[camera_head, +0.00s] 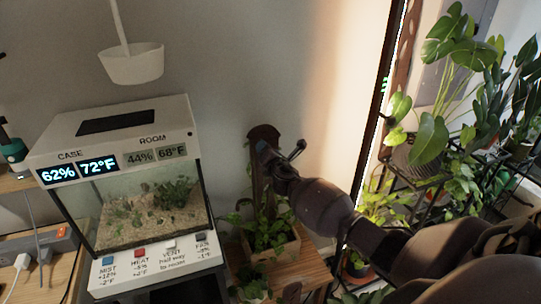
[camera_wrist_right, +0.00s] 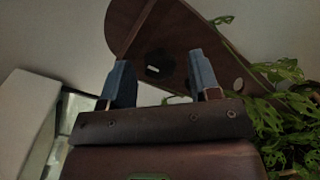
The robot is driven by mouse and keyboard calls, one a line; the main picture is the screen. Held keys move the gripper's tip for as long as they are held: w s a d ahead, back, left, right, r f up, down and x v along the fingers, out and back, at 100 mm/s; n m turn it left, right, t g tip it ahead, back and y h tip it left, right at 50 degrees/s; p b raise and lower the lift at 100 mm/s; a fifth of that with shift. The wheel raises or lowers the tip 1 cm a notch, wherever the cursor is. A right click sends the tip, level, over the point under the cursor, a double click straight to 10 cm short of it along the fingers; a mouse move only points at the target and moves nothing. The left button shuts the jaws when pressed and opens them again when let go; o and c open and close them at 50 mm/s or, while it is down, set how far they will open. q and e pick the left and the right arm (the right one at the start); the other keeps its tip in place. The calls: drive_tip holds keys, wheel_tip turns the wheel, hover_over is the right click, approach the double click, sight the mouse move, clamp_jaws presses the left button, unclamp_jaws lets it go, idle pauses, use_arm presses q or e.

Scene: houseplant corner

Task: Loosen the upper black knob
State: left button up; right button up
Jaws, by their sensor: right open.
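A dark wooden board with a rounded top (camera_head: 262,134) stands upright behind the planter, against the wall. In the right wrist view, the upper black knob (camera_wrist_right: 158,63) sits on this board, with a small pale mark on it. My right gripper (camera_head: 279,149) reaches in from the right at the top of the board. Its two blue-grey fingers (camera_wrist_right: 160,62) are open, one on each side of the knob in the picture. I cannot tell the remaining distance, and no contact shows. The knob is not clear in the head view. My left gripper is out of view.
A wooden planter (camera_head: 278,254) with leafy plants stands below the board. A glass terrarium case (camera_head: 128,160) with displays is on the left. A white hanging pot (camera_head: 132,64) is above it. Several plants crowd the right.

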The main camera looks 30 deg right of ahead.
drive_tip(key=v, duration=1)
drive_tip(key=shift+s+p, duration=0.4)
drive_tip(key=shift+p, duration=0.05)
drive_tip(key=s+a+f+m+g+y, duration=0.1)
drive_tip(key=s+a+f+m+y, duration=0.3)
drive_tip(key=m, duration=0.4)
drive_tip(key=s+a+f+m+g+y, duration=0.1)
drive_tip(key=s+a+f+m, duration=0.1)
drive_tip(key=s+a+m, duration=0.5)
drive_tip(key=s+a+f+m+g, duration=0.1)
drive_tip(key=s+f+m, duration=0.3)
drive_tip(key=s, duration=0.4)
drive_tip(key=s+f+m+g, duration=0.2)
drive_tip(key=s+f+m, duration=0.1)
drive_tip(key=s+f, duration=0.4)
drive_tip(key=shift+s+a+m, duration=0.4)
drive_tip(key=shift+s, duration=0.95)
